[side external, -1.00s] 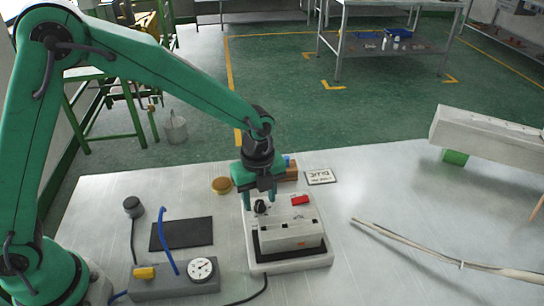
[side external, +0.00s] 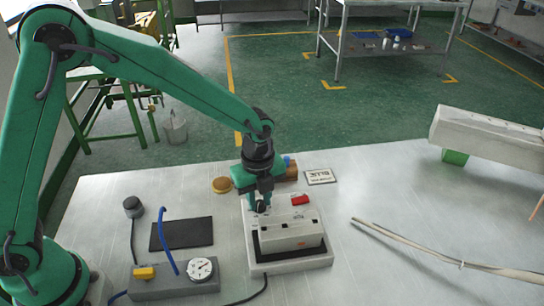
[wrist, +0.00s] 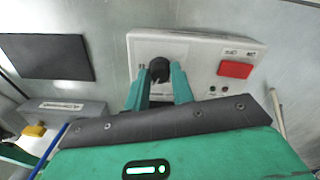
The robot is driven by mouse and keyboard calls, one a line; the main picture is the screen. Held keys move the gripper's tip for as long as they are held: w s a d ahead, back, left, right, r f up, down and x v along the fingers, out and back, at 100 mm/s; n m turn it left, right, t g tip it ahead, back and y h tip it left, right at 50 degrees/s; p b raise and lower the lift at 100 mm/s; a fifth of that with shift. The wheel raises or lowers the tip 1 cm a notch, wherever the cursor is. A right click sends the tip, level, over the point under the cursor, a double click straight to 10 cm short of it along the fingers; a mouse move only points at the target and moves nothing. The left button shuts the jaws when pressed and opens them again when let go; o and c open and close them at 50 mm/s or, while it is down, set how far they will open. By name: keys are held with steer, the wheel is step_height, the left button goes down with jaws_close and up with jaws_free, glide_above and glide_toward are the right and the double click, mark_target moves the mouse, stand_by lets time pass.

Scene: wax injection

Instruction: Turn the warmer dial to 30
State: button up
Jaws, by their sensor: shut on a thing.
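The warmer (side external: 258,262) is a white box on the table with a dark-framed grey block on its near part. Its black dial (wrist: 159,70) sits on the top panel in the wrist view, between my fingertips. The dial also shows in the side view (side external: 262,207), partly covered by my gripper. My gripper (wrist: 160,76) points down over the panel with its two green fingers shut on the dial, one on each side. The dial's scale and pointer cannot be read here.
A red switch (side external: 300,200) is on the warmer, right of the dial. A grey box with a round gauge (side external: 201,269) and a blue tube stands left. A dark mat (side external: 181,234), a yellow disc (side external: 222,185) and a small sign (side external: 320,177) lie around.

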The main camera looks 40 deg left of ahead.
steer(key=n, duration=1.3)
steer(key=shift+n, duration=0.3)
steer(key=n, duration=0.5)
steer(key=shift+n, duration=0.3)
steer(key=n, duration=0.4)
steer(key=shift+n, duration=0.3)
steer(key=o, duration=1)
steer(key=shift+r, duration=0.1)
